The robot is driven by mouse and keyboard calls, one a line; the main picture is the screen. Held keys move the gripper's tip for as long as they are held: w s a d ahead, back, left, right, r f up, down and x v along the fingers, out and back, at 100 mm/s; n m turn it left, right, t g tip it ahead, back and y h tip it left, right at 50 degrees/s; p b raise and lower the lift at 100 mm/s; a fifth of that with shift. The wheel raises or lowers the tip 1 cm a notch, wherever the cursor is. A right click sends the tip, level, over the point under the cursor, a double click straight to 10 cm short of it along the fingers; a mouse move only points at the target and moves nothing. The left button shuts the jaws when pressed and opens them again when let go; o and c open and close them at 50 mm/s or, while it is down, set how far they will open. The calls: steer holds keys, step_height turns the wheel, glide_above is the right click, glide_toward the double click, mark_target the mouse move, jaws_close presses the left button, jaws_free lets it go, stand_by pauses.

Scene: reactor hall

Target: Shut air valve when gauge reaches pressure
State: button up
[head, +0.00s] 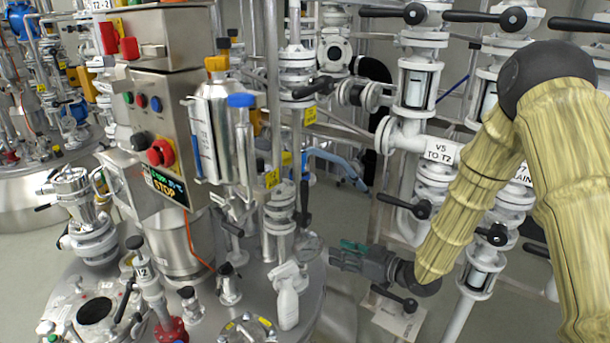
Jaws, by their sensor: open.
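My gripper (335,258) is at the right rim of the steel vessel top, pointing left. It is dark grey with green parts, and its fingers are small and partly hard to make out. It holds nothing that I can see. A small round disc that may be a gauge (308,243) is just left of the fingertips. No needle or reading can be made out. A black upright lever (304,203) stands just above it beside white flanged fittings (280,215). I cannot tell which of the several valves is the air valve.
A white spray bottle (287,300) stands near my gripper. Pipes with black-handled valves (420,210) crowd the right. Some grey floor (510,310) is clear.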

step_height(320, 180, up, 16)
steer(key=w+r+n+g+y+p, duration=0.1)
steer(key=w+n+g+y+p, duration=0.15)
steer(key=n+y, duration=0.2)
glide_above(304, 213)
steer(key=w, duration=0.1)
steer(key=shift+w+f+t+p, duration=0.1)
steer(key=shift+t+p, duration=0.15)
steer(key=shift+p, duration=0.2)
jaws_close()
